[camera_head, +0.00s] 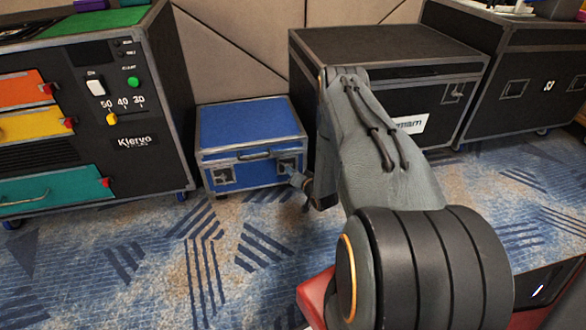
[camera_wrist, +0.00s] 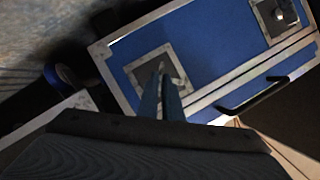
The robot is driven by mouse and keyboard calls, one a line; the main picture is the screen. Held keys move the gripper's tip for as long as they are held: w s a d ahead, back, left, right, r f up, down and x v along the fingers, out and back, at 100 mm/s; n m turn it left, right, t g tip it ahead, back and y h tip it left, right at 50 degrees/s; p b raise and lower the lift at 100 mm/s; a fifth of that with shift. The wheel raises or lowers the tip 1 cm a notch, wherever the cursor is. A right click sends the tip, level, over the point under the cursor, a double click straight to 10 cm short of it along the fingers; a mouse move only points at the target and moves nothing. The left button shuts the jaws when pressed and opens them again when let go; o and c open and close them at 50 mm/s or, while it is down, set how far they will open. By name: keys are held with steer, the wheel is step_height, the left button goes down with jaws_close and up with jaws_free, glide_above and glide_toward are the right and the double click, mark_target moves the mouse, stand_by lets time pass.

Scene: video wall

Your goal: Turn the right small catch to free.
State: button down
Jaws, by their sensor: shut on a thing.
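A blue case (camera_head: 250,125) with metal edges stands on the carpet, with a black handle (camera_head: 254,155) on its front. The left small catch (camera_head: 222,176) sits on a metal plate left of the handle; it also shows in the wrist view (camera_wrist: 277,16). The right small catch (camera_head: 288,163) is on a matching plate at the right, partly hidden by my gripper (camera_head: 297,181). In the wrist view, my gripper (camera_wrist: 166,75) reaches onto the right catch's plate (camera_wrist: 140,66), its fingers close together on the catch. The fingers cover most of the catch, so its angle is unclear.
A black cabinet with colored drawers (camera_head: 90,110) stands close at the left. A black flight case (camera_head: 400,75) stands right of the blue case, beside my arm, with another (camera_head: 510,70) farther right. The carpet in front (camera_head: 190,265) is clear.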

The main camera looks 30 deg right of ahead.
steer(key=shift+a+n+g+h+p, duration=0.15)
steer(key=shift+n+g+h+p, duration=0.25)
steer(key=shift+n+h+p, duration=0.65)
steer(key=shift+a+n+g+h+p, duration=0.15)
steer(key=shift+n+g+h+p, duration=0.5)
steer(key=shift+n, duration=0.8)
steer(key=shift+t, duration=0.25)
steer(key=c, duration=1.9)
jaws_free()
steer(key=shift+c, duration=0.2)
steer(key=shift+w, duration=0.1)
steer(key=shift+r, duration=0.1)
steer(key=p+v, duration=0.3)
steer(key=v, duration=0.4)
steer(key=shift+s, duration=0.4)
steer(key=shift+r, duration=0.1)
